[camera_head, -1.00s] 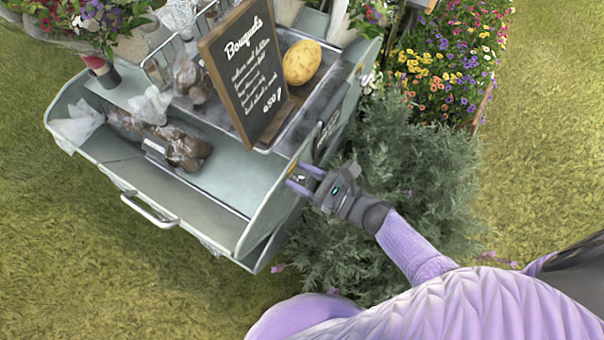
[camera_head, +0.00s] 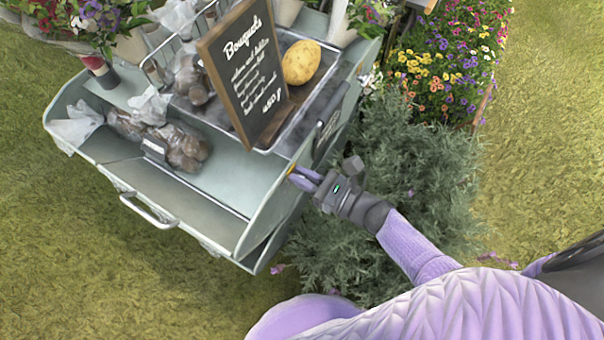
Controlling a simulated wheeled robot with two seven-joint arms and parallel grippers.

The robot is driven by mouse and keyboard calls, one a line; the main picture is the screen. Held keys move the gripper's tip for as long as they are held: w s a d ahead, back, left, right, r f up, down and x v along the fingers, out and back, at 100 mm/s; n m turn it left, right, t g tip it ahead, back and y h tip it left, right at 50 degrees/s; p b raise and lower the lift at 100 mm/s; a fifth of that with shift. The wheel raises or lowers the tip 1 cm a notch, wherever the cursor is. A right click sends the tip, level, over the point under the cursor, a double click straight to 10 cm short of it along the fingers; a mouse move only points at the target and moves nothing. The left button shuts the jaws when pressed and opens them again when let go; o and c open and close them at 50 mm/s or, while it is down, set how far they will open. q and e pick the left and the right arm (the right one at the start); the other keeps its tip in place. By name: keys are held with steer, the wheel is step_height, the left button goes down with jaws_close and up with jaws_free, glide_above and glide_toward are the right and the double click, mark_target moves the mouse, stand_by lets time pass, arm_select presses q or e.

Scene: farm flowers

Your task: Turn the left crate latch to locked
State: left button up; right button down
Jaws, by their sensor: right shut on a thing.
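The grey-green crate-like cart (camera_head: 217,205) fills the upper left, with an open front tray. My right gripper (camera_head: 302,179) reaches in from the right to the cart's right side wall. Its fingers are shut on a small orange-yellow part (camera_head: 291,171) at the edge of that wall, which looks like the latch. The fingers cover most of the latch, so its turned position cannot be read. My left gripper is not in view.
A chalkboard sign (camera_head: 245,70) and a yellow melon-like fruit (camera_head: 301,62) stand on the cart above the gripper. Wrapped brown bundles (camera_head: 185,148) lie in the tray. A grey-green bush (camera_head: 420,170) grows close behind my right wrist. Grass (camera_head: 60,270) lies open in front.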

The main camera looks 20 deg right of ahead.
steer(key=shift+f+m, duration=0.2)
steer(key=shift+m, duration=0.2)
steer(key=shift+d+f+m+b, duration=0.15)
steer(key=shift+m+b, duration=0.15)
steer(key=shift+m, duration=0.5)
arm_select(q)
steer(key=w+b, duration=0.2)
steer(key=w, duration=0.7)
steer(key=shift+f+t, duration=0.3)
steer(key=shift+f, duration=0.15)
arm_select(e)
steer(key=m, duration=0.4)
steer(key=f+m, duration=0.1)
steer(key=m, duration=0.4)
steer(key=d+m, duration=0.1)
steer(key=m, duration=0.4)
steer(key=shift+w+f, duration=0.35)
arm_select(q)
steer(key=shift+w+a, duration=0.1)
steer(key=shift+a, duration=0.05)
arm_select(e)
steer(key=shift+m, duration=0.3)
